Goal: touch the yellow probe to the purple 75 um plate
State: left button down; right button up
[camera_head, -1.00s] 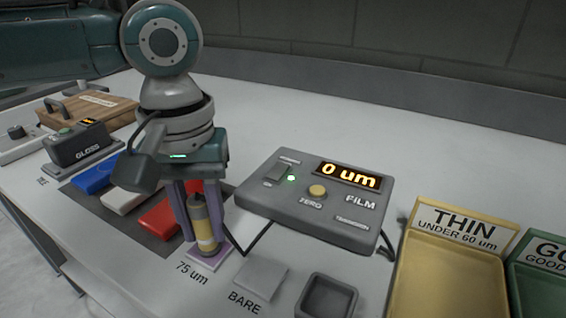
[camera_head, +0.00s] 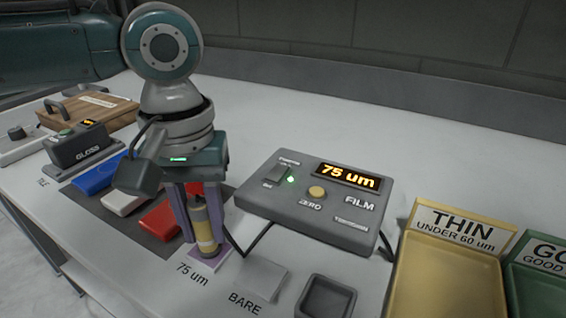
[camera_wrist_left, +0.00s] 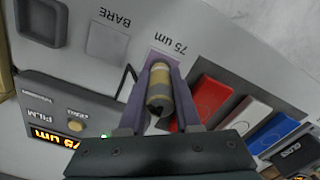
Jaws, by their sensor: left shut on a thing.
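My left gripper (camera_head: 203,225) is shut on the yellow probe (camera_head: 204,236), a grey-topped cylinder with a yellow band, held upright. The probe's lower end is over the purple 75 um plate (camera_head: 214,262) and appears to touch it. In the left wrist view the probe (camera_wrist_left: 159,88) sits between the fingers, with the plate (camera_wrist_left: 152,56) behind it, partly hidden. The film gauge (camera_head: 315,200) has its green light lit and its display (camera_head: 347,177) reads 75 um. My right gripper is not in view.
The BARE plate (camera_head: 262,280) and a dark square holder (camera_head: 326,298) stand right of the probe. Red (camera_head: 158,222), white and blue blocks lie on a dark mat to the left. A yellow THIN tray (camera_head: 450,275) and a green tray (camera_head: 535,285) stand at the right.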

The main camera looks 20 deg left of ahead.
aim_at(198, 203)
pick_arm(q)
jog(key=shift+f+p, duration=0.2)
jog(key=shift+p, duration=0.1)
dwell(1.1)
notch_tip(198, 203, up, 8)
jog(key=p, duration=0.9)
jog(key=shift+f, duration=0.35)
dwell(1.5)
